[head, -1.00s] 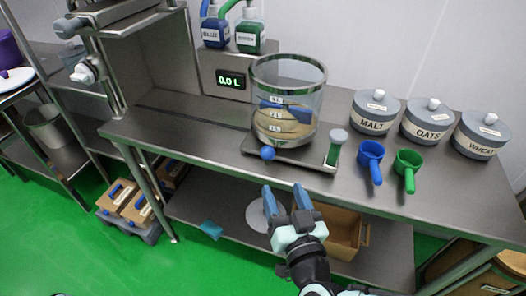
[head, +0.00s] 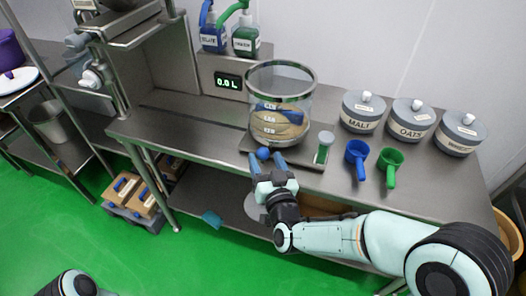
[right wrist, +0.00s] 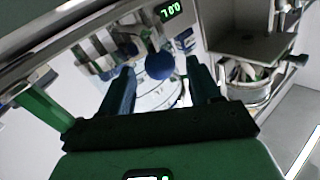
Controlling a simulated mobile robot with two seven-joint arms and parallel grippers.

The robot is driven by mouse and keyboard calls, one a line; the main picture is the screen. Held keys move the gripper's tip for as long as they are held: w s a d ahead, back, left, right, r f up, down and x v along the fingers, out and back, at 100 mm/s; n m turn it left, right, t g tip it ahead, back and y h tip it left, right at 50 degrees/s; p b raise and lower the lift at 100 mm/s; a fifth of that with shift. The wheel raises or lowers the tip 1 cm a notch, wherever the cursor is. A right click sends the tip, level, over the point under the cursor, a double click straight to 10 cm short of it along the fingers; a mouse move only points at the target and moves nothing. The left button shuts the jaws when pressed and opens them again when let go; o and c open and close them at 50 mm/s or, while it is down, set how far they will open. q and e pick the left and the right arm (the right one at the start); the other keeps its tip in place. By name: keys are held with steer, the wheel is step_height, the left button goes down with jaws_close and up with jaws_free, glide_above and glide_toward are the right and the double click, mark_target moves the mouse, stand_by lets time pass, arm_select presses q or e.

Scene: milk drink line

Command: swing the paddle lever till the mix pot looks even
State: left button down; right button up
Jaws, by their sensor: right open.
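The mix pot (head: 280,100) is a clear cylinder with a metal rim on a steel base plate. Its contents show uneven tan, white and blue layers. The paddle lever's blue ball knob (head: 264,153) is at the plate's front left; the knob also shows in the right wrist view (right wrist: 159,66). My right gripper (head: 268,163) is open, its two blue fingers pointing at the knob, one to each side of it. In the wrist view the knob appears between the fingertips; I cannot tell whether they touch it. My left gripper is out of view.
Blue (head: 356,158) and green (head: 390,166) scoops and lidded malt (head: 361,112), oats and wheat jars are further right. The bench left of the pot is clear.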

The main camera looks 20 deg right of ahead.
mark_target(263, 158)
steer(key=shift+w, duration=1.7)
jaws_close()
steer(key=shift+a, duration=0.15)
